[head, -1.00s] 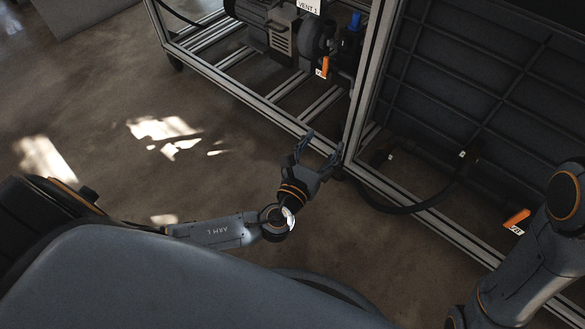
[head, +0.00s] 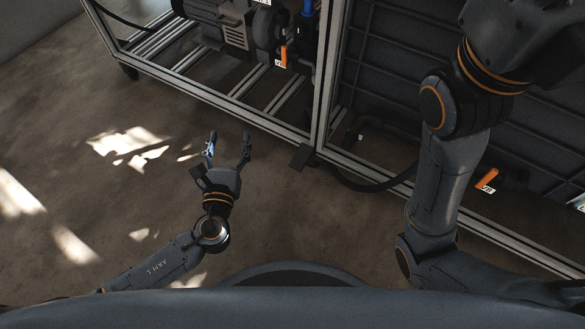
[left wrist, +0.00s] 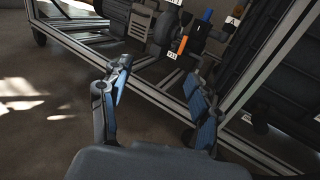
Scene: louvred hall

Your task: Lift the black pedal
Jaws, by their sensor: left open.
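A small dark plate, which looks like the black pedal (head: 301,157), sticks out low at the foot of the frame's corner post in the head view. My left gripper (head: 229,141) is open and empty, over the floor to the left of the pedal and apart from it. In the left wrist view my open left gripper (left wrist: 158,78) points at the frame, with nothing between its fingers. I cannot make out the pedal there; the right-hand finger may hide it. My right arm rises on the right of the head view, its gripper out of the picture.
A metal frame (head: 215,97) holds a motor (head: 236,28) and a valve with an orange handle (head: 284,57). Another orange handle (head: 487,178) is at right. A dark hose (head: 372,186) curves out by the post. The floor (head: 100,190) at left is clear.

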